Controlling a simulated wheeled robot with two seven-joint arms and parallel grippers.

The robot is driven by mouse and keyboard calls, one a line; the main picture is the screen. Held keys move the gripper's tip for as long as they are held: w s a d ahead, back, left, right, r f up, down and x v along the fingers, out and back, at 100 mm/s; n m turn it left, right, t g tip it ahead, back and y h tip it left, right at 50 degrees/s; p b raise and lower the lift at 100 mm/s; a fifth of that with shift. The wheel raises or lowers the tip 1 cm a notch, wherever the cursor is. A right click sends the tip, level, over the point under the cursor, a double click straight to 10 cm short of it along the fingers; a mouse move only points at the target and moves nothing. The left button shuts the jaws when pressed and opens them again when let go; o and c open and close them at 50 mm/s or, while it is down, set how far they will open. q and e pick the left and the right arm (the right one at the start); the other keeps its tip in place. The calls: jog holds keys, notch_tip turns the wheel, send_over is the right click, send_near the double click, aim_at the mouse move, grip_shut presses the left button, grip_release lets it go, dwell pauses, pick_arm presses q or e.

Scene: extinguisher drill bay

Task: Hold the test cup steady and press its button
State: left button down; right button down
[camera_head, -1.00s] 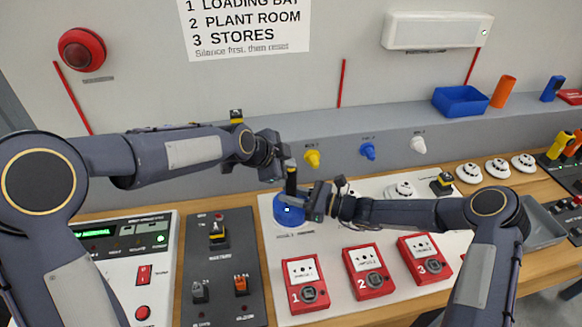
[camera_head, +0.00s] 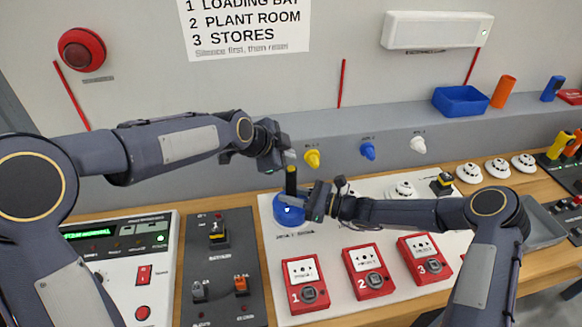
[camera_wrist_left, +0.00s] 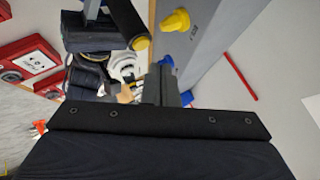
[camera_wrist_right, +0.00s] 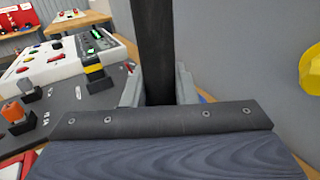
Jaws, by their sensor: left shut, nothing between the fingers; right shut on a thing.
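The test cup (camera_head: 287,213) is blue, with an upright black handle (camera_head: 291,182) whose top end is yellow (camera_head: 291,169). It is at the back left of the white panel; whether it sits over something is hidden. My right gripper (camera_head: 297,200) is shut on the handle from the right; the right wrist view shows the black handle (camera_wrist_right: 156,40) between its fingers. My left gripper (camera_head: 288,155) is shut and empty, just above the handle's top and apart from it. The left wrist view shows the yellow end (camera_wrist_left: 141,43) up and left of the fingertips (camera_wrist_left: 160,85).
Red call points (camera_head: 305,282) line the panel's front. White detectors (camera_head: 401,190) are to the right. A grey switch box (camera_head: 222,270) and a white control panel (camera_head: 120,255) are on the left. Yellow (camera_head: 312,158), blue and white knobs stick out of the ledge behind.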

aim_at(287, 172)
pick_arm(q)
jog(key=shift+r, duration=2)
pick_arm(e)
jog(key=c, duration=1.1)
grip_release()
